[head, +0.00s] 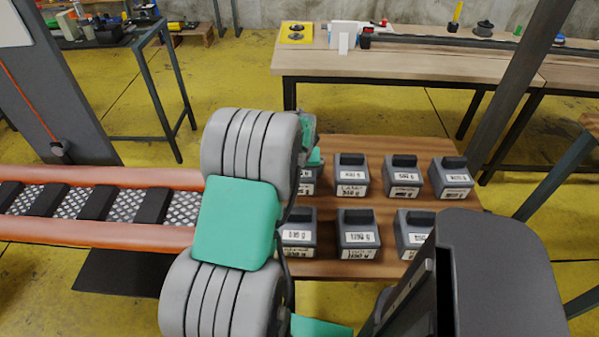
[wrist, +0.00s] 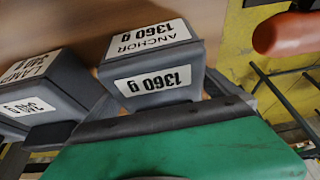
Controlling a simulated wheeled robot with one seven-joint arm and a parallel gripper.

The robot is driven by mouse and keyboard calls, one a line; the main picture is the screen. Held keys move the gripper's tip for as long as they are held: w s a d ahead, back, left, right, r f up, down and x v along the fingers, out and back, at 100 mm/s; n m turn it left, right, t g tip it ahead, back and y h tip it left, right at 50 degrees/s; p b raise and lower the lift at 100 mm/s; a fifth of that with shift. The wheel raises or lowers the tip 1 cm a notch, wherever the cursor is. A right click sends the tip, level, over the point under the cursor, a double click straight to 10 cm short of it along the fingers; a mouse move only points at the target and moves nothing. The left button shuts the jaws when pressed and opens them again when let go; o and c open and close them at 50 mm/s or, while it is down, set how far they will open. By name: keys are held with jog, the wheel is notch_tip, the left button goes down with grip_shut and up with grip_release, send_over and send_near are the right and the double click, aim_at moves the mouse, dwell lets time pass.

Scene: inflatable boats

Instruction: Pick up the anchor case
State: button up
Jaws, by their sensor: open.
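The anchor case (wrist: 155,65) is a grey box in the wrist view, its white labels reading "ANCHOR" and "1360 g" upside down. It stands on the wooden table, close to its edge. My gripper (wrist: 170,125) shows as a green part with a dark edge across the bottom, close over the case's handle side and hiding it. My gripper is open, and I see nothing held. In the head view my gripper (head: 313,155) is mostly hidden behind my arm, above the left end of the back row. A partly hidden case (head: 307,186) stands under it; its label is unreadable.
A lamp case (wrist: 42,95) stands close beside the anchor case. Several similar cases fill two rows on the wooden table (head: 385,148). An orange-sided inflatable boat (head: 100,178) lies to the left. A workbench (head: 420,65) stands behind.

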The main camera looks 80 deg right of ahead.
jog(key=c, duration=1.8)
jog(key=shift+d+r, duration=0.15)
jog(key=shift+r, duration=0.1)
